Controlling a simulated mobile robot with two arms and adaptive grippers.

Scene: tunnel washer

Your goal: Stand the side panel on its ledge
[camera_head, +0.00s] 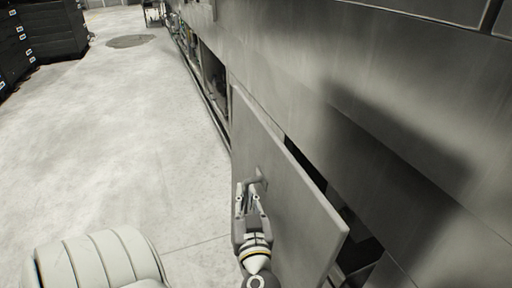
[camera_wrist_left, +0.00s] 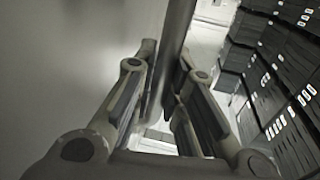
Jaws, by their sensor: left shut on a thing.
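The side panel (camera_head: 287,205) is a flat grey metal plate standing nearly upright and slightly askew against the lower front of the washer (camera_head: 400,110). A dark gap shows between its upper right edge and the washer. My left gripper (camera_head: 251,188) is shut on the panel's small handle (camera_head: 260,177). In the left wrist view the fingers (camera_wrist_left: 163,95) close around a grey upright bar, with the panel's face (camera_wrist_left: 70,70) to the left. The ledge is hidden behind the panel. My right gripper is not in view.
An opening in the washer's lower side (camera_head: 213,78) shows pipes and parts beyond the panel. Dark stacked crates (camera_head: 45,32) stand at the far left; they also show in the left wrist view (camera_wrist_left: 270,75). The concrete floor (camera_head: 120,130) left of the washer is clear.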

